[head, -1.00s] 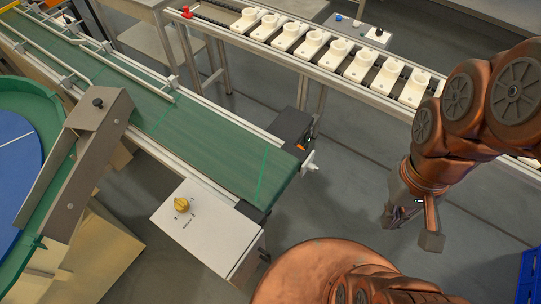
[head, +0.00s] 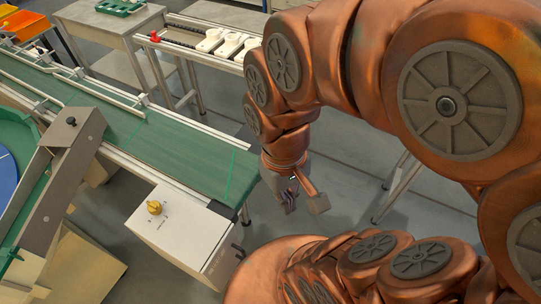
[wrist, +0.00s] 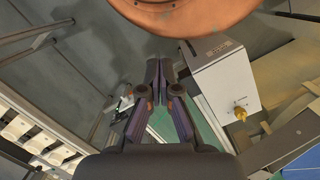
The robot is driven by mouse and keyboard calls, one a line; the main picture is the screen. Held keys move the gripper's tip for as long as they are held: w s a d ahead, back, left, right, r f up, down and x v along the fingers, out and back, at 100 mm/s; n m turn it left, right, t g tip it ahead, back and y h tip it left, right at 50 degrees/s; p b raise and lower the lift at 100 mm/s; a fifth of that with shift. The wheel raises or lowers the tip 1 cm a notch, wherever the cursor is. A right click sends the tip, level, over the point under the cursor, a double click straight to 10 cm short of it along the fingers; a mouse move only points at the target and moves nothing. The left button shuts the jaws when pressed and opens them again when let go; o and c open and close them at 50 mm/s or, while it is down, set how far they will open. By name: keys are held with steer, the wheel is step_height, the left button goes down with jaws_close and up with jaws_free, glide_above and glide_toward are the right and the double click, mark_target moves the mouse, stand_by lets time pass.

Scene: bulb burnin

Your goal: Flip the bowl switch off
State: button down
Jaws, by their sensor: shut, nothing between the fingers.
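A yellow rotary knob (head: 154,207) sits on top of a white control box (head: 185,238) at the end of the green conveyor. The box's markings are too small to read, and I cannot tell which setting the knob points to. In the wrist view the knob (wrist: 240,113) and the box (wrist: 222,75) are to the right of my fingers. My gripper (head: 300,203) is shut and empty, to the right of the box and apart from it. Its fingertips (wrist: 160,66) meet in the wrist view. The green bowl (head: 18,130) with a blue inside is cut off at the left edge.
The green conveyor (head: 190,158) with metal side rails runs behind the box. A grey metal chute (head: 62,175) stands between bowl and box. A rack with white sockets (head: 228,44) is at the back, partly hidden by my arm. Grey floor lies open right of the box.

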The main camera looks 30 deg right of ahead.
steer(key=w+d+f+n+t+h+b, duration=0.2)
steer(key=w+d+f+n+t+b, duration=0.15)
steer(key=w+d+f+b, duration=0.6)
steer(key=w+d+f+n+t+h+b, duration=0.1)
steer(key=w+d+f+n+t+b, duration=0.35)
steer(key=w+d, duration=0.9)
steer(key=w+d+f+n+t+h+b, duration=0.2)
steer(key=w+d+f+t+b, duration=0.1)
steer(key=w+d+f+b, duration=0.7)
steer(key=w+d+f+n+t+y+b, duration=0.1)
steer(key=w+f+n+t+y+b, duration=0.25)
steer(key=f, duration=0.55)
steer(key=w+d+f+n+t+y+b, duration=0.1)
steer(key=d+f+n+y+b, duration=0.15)
steer(key=f+n+b, duration=0.45)
steer(key=s+a+f+n+t+y+b, duration=0.3)
steer(key=s+a+f+y+b, duration=0.2)
steer(key=s+f+y+b, duration=0.2)
steer(key=s+f+y, duration=0.2)
steer(key=s+f, duration=0.1)
steer(key=s, duration=0.1)
steer(key=shift+s+a+f+n, duration=0.2)
steer(key=shift+s+n, duration=0.15)
